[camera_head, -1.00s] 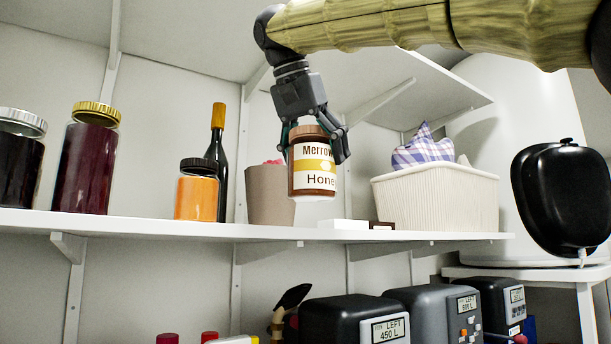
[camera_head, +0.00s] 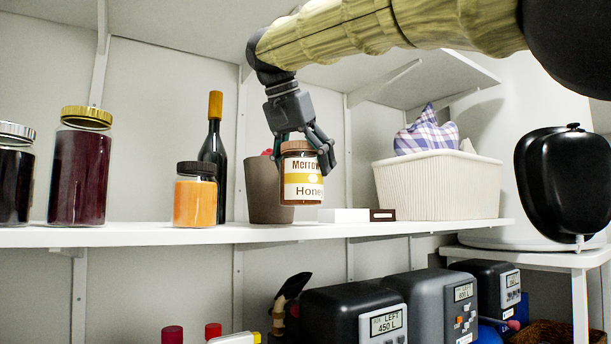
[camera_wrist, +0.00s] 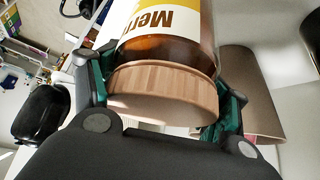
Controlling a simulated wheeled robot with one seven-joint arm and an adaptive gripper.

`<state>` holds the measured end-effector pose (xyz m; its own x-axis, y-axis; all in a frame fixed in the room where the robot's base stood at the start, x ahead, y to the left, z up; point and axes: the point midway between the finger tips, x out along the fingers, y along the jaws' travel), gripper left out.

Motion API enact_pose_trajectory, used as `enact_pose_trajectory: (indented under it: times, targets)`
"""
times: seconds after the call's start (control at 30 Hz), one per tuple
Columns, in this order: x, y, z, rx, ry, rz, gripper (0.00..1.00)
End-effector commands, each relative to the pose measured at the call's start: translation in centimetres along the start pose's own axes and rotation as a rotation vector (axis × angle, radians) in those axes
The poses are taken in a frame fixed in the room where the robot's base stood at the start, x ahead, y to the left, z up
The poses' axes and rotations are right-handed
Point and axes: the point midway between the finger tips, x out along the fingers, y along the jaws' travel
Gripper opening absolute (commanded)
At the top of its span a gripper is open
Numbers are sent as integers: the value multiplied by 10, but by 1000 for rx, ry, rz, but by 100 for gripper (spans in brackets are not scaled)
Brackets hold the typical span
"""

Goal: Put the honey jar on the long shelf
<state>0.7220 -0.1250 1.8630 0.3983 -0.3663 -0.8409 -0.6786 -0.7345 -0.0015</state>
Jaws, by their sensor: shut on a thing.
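The honey jar (camera_head: 302,178) has a brown lid and a white and yellow label. My gripper (camera_head: 303,158) is shut on it near the lid and holds it upright. In the head view the jar's base appears slightly above the surface of the long white shelf (camera_head: 130,235), in front of the brown pot; I cannot tell the exact gap. In the wrist view the honey jar (camera_wrist: 165,50) sits between the fingers of my gripper (camera_wrist: 165,98), its lid towards the camera.
An orange jar (camera_head: 195,200), a dark bottle (camera_head: 213,150) and a brown pot (camera_head: 262,190) stand left of or behind the jar. A white box (camera_head: 344,215) and a cream basket (camera_head: 440,190) are to its right. Control units (camera_head: 440,300) stand below the shelf.

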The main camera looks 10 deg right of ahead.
Motion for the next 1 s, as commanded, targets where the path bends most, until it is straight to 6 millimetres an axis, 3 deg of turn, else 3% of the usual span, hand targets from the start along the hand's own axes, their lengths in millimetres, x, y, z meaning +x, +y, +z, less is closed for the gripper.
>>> enact_pose_trajectory:
  times: [0.4, 0.9, 0.93, 1.0]
  targets:
    - [24, 1, 17, -1, -1, -1, 25]
    - [30, 1, 20, 1, 0, -1, 25]
    - [30, 1, 21, 0, -1, 0, 79]
    - [30, 1, 21, 0, -1, 0, 91]
